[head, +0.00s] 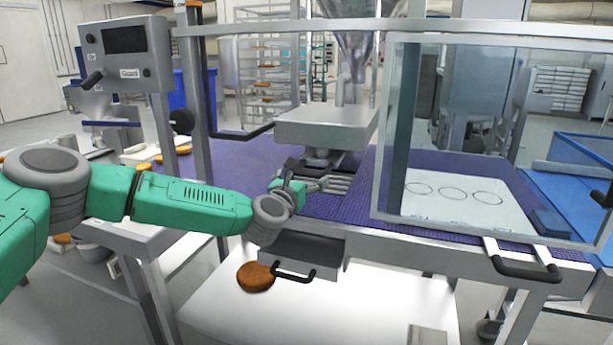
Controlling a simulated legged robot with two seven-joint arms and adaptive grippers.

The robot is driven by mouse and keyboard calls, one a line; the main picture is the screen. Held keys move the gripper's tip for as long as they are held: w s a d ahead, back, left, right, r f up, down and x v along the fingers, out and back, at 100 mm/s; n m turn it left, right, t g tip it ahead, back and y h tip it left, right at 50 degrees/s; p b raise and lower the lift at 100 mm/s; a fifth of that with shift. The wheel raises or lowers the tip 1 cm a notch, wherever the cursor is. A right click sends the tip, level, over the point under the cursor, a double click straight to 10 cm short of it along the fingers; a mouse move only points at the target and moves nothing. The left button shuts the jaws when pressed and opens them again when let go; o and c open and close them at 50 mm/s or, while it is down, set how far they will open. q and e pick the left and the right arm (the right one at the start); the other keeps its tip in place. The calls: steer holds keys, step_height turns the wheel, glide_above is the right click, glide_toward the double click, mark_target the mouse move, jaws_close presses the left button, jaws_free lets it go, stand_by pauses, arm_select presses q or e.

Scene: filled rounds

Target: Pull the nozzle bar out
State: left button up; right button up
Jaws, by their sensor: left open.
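The nozzle bar (339,184) appears as a ribbed grey metal piece low under the grey depositor head (325,127), just above the purple belt. My left arm reaches in from the left. My left gripper (313,184) is open at the near left end of the bar and partly covers it. I cannot tell whether its fingers touch the bar. The clear hopper (350,38) stands above the head. My right gripper is not in view.
A clear guard door (480,140) with a black handle stands to the right, over a white sheet with ring outlines. A grey drawer (300,255) with a black handle is below the belt edge. A brown round (256,277) lies on the white surface below. A control box (125,52) stands left.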

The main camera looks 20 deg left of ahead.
arm_select(q)
steer(key=shift+w+d, duration=0.15)
steer(key=shift+w, duration=0.8)
steer(key=shift+w+d, duration=0.25)
steer(key=shift+w, duration=0.05)
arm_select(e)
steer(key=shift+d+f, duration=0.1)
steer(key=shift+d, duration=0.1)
arm_select(q)
steer(key=shift+c, duration=0.4)
